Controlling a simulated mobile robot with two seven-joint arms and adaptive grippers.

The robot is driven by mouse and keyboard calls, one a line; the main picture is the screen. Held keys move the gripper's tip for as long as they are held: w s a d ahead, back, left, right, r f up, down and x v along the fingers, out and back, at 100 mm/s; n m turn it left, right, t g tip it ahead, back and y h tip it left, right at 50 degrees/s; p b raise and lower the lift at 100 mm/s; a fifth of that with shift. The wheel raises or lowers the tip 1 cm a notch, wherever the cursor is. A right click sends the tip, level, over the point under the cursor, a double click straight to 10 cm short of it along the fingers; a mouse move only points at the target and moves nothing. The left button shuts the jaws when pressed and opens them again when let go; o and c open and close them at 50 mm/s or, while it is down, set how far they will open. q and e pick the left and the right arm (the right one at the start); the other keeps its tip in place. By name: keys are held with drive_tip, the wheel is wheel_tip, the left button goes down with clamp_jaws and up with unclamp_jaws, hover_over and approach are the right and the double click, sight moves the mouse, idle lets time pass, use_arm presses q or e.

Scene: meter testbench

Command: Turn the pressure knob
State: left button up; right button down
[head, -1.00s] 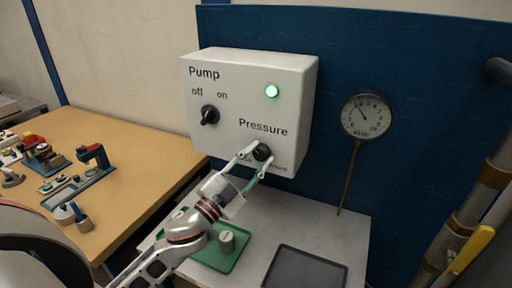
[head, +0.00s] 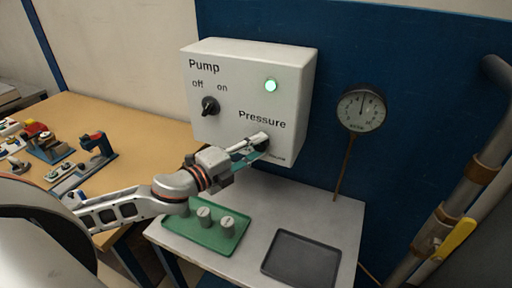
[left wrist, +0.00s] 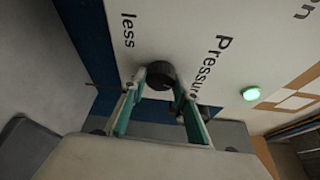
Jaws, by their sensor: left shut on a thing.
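The pressure knob (left wrist: 160,75) is a round black knob low on the front of the white pump box (head: 230,65); in the head view my fingers mostly cover it. My left gripper (head: 262,143) reaches it from the left, rolled so its fingers nearly overlap there. In the left wrist view my left gripper (left wrist: 160,88) has one finger on each side of the knob and is shut on it. The word "less" shows beside the knob. The dial gauge (head: 361,109) to the right has its needle pointing roughly upward. My right gripper is not in view.
The black pump switch (head: 210,106) and lit green lamp (head: 271,85) are on the same box. Below are a green tray (head: 233,240) with grey cylinders and an empty dark tray (head: 301,261). A pipe with a yellow lever (head: 455,239) stands at right.

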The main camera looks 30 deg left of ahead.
use_arm(q)
drive_tip(key=m+g, duration=0.1)
drive_tip(key=m, duration=0.2)
drive_tip(key=shift+r+y, duration=0.15)
drive_tip(key=shift+y, duration=0.25)
drive_tip(key=shift+m+g+y, duration=0.4)
drive_tip(key=shift+m, duration=0.6)
drive_tip(key=shift+d, duration=0.1)
drive_tip(key=o, duration=1.1)
